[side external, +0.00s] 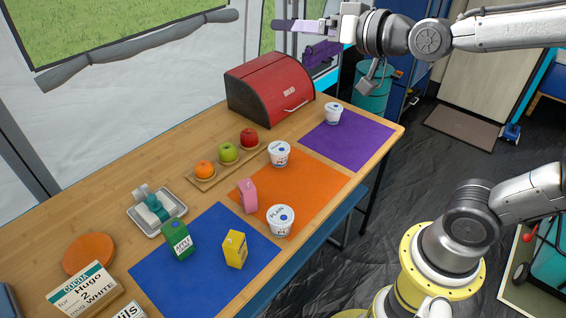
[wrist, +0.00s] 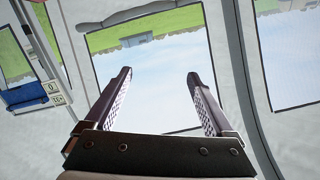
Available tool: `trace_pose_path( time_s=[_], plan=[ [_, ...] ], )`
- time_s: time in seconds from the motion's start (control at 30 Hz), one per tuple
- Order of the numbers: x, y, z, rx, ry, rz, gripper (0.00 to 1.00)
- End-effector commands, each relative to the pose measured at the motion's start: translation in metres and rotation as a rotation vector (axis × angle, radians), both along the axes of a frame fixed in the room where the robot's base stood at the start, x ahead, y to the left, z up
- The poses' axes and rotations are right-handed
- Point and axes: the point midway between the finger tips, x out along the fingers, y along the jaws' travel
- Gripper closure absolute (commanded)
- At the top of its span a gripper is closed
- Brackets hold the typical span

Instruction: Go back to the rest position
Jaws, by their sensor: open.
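My gripper (side external: 305,38) is raised high above the far end of the table, level with the window area and clear of all objects. Its two purple fingers point left in the side external view. In the wrist view my gripper (wrist: 160,90) has its two fingers wide apart with nothing between them.
The wooden table (side external: 110,215) holds a red bread box (side external: 262,85), fruit on a board, white tubs, a pink item (side external: 248,195), and green and yellow cartons (side external: 235,249). Blue, orange and purple mats (side external: 350,145) lie along it. Air around my gripper is free.

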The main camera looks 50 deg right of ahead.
Motion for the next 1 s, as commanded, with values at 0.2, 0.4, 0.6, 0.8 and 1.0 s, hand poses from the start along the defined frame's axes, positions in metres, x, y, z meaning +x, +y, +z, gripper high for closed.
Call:
trace_pose_path(
  time_s=[0.2, 0.4, 0.6, 0.8, 1.0],
  plan=[
    [-0.084, -0.011, -0.036, -0.124, 0.261, 0.038, 0.11],
    [-0.154, -0.014, -0.102, -0.229, 0.596, 0.103, 0.11],
    [-0.199, -0.018, -0.144, -0.28, 0.853, 0.153, 0.11],
    [-0.21, -0.018, -0.15, -0.29, 0.91, 0.171, 0.11],
    [-0.209, -0.018, -0.15, -0.29, 0.908, 0.171, 0.11]
  ],
)
